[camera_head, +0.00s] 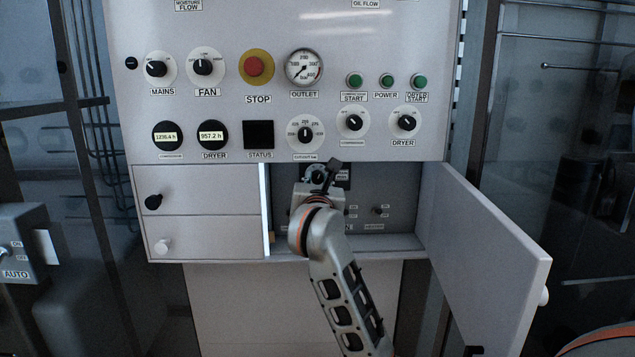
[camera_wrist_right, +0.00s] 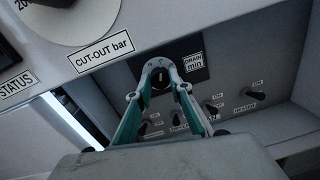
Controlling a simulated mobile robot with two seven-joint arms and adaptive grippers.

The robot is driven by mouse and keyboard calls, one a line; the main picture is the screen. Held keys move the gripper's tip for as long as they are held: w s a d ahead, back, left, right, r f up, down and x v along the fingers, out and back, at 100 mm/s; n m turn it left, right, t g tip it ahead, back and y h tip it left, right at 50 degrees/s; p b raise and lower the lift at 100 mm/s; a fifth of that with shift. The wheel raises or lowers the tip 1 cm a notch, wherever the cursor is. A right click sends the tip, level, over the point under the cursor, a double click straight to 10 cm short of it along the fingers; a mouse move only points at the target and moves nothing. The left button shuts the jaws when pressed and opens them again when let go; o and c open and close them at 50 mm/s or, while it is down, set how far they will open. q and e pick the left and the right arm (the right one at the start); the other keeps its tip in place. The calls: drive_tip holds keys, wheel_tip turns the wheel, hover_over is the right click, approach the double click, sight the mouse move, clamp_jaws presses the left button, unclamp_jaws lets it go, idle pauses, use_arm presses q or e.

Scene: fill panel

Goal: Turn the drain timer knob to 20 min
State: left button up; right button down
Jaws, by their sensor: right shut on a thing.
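The drain timer knob (camera_wrist_right: 160,78) is a small black knob on a pale round dial, next to a label reading DRAIN min, inside an open compartment. My right gripper (camera_wrist_right: 160,92) reaches into the compartment with its fingers on both sides of the knob, shut on it. In the head view my right gripper (camera_head: 322,180) covers most of the dial. The knob's pointer and the dial numbers are too small to read. My left gripper is not in view.
The compartment door (camera_head: 485,250) stands open to the right. Small toggle switches (camera_head: 377,209) sit beside and below the dial. The cut-out knob (camera_head: 305,133) is just above the compartment, and a red stop button (camera_head: 254,66) is higher up.

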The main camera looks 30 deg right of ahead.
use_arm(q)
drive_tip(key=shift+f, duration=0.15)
use_arm(e)
drive_tip(key=shift+f, duration=0.1)
drive_tip(key=shift+f+m+b, duration=0.15)
drive_tip(key=shift+m+b, duration=0.65)
drive_tip(key=shift+m, duration=0.3)
drive_tip(key=m+b, duration=0.2)
drive_tip(key=m, duration=0.2)
drive_tip(key=shift+f, duration=0.1)
drive_tip(key=shift+m+b, duration=0.3)
drive_tip(key=shift+b, duration=0.1)
drive_tip(key=shift+m+b, duration=0.4)
drive_tip(key=shift+m, duration=0.3)
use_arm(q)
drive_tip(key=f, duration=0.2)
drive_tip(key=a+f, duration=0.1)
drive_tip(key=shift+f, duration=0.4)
use_arm(e)
drive_tip(key=shift+r, duration=0.2)
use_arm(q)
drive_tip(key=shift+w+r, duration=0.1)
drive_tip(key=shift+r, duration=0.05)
use_arm(e)
drive_tip(key=shift+m, duration=0.3)
drive_tip(key=shift+r, duration=0.1)
